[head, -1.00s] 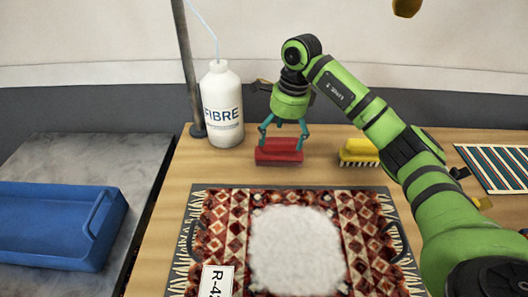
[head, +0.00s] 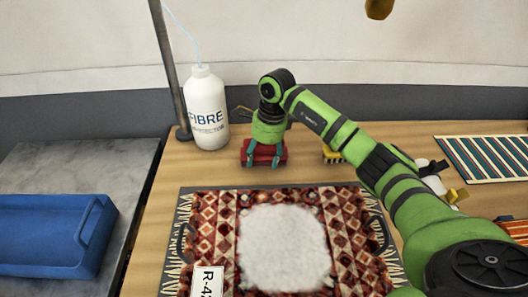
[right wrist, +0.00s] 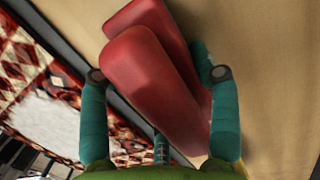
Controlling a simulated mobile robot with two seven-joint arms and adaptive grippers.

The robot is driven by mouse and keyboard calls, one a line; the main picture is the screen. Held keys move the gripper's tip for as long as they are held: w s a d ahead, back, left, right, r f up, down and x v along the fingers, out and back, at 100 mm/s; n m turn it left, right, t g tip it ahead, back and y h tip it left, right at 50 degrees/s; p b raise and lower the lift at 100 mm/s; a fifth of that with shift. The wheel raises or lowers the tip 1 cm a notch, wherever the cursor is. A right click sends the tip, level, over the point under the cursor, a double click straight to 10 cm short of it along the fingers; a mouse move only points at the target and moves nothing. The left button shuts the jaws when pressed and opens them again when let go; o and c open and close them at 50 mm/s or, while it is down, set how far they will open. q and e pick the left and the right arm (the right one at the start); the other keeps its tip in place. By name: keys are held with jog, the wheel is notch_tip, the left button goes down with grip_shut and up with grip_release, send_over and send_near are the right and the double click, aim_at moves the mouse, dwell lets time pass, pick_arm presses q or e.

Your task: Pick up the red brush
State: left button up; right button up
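The red brush (head: 281,152) lies on the wooden table beyond the rug, right of the white bottle. In the right wrist view its red body (right wrist: 150,68) fills the middle, set slantwise between my fingers. My right gripper (head: 263,162) is low over the brush. In the right wrist view my right gripper (right wrist: 157,74) is open, one teal finger on each side of the brush. Whether the fingertips touch it I cannot tell. The gripper hides part of the brush in the head view. My left gripper is not in view.
A white FIBRE bottle (head: 207,105) stands close left of the brush. A yellow brush (head: 332,154) is close right, partly hidden by my arm. A patterned rug (head: 220,215) with white foam lies in front. A blue tray (head: 45,240) sits on the left grey bench.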

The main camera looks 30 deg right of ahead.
dwell(0.3)
jog(key=shift+r, duration=0.55)
notch_tip(320, 180, up, 3)
jog(key=shift+w+f+b, duration=0.1)
jog(key=shift+f+b, duration=0.05)
jog(key=shift+b, duration=0.55)
jog(key=s+d+r, duration=0.1)
jog(key=s+r, duration=0.1)
jog(key=s, duration=0.1)
jog(key=s+d+r+b, duration=0.1)
jog(key=s+d+r, duration=0.1)
jog(key=s, duration=0.2)
jog(key=s+d+r+b, duration=0.1)
jog(key=s+r, duration=0.2)
jog(key=s, duration=0.1)
jog(key=shift+s+d+r, duration=0.1)
jog(key=shift+d, duration=0.05)
